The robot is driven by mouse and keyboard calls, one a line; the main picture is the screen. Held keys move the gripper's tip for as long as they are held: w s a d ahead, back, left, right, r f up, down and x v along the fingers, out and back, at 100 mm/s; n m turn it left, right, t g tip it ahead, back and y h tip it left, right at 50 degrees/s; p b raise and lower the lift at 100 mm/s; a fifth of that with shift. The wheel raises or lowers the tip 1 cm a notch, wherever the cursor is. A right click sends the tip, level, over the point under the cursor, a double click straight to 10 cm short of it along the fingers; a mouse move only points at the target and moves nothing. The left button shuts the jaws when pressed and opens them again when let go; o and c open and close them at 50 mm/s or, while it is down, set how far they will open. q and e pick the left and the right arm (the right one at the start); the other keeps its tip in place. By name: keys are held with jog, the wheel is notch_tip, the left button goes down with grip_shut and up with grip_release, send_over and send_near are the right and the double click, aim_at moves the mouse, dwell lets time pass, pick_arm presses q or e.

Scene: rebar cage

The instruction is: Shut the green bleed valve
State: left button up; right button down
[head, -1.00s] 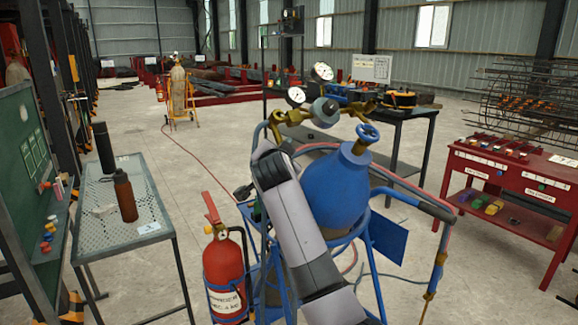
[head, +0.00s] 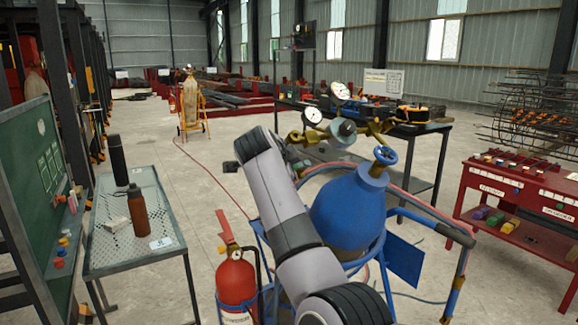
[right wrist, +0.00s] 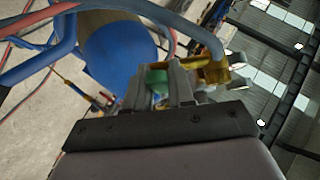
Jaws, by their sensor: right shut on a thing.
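The green bleed valve (right wrist: 157,77) shows as a small green knob between the fingers of my right gripper (right wrist: 161,84) in the right wrist view. The fingers are shut on it, beside brass fittings (right wrist: 213,72). In the head view, my own right arm hides the valve and the gripper. The blue cylinder (head: 347,214) stands in a blue frame just right of that arm, and its rounded blue body (right wrist: 118,52) shows in the wrist view. The regulator gauges (head: 312,115) and the blue handwheel (head: 385,156) sit above it. My left gripper is not in view.
A red fire extinguisher (head: 236,279) hangs at the frame's left side. A mesh table (head: 150,262) with bottles stands at left. A red bench (head: 505,220) is at right. Hoses (head: 428,206) run around the frame. Open floor lies behind.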

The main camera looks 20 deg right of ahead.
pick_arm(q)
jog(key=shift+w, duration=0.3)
pick_arm(e)
jog(key=shift+r, duration=0.1)
jog(key=c, duration=1)
grip_release()
jog(key=shift+d, duration=0.1)
jog(key=shift+c, duration=0.2)
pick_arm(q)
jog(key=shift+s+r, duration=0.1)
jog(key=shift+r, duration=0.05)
